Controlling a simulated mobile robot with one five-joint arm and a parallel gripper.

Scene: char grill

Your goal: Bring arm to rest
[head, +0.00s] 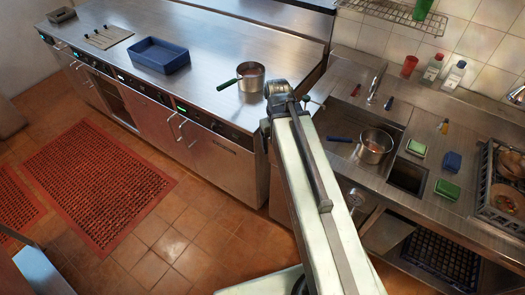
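My arm (318,190) rises from the bottom of the head view and reaches up to a grey joint (278,92) near the counter corner. I cannot make out my gripper's fingers; they are not visible past this joint. In the picture, a small saucepan (251,80) with a green handle is just left of the joint, on the steel counter (215,55). I cannot tell how far apart they are in depth.
A blue tray (158,56) stands on the left counter. A saucepan (374,148) with a blue handle is by the sink basin (408,177) at right. Sponges, bottles and a dish rack (502,200) crowd the right counter. A red mat (95,180) lies on the open tiled floor.

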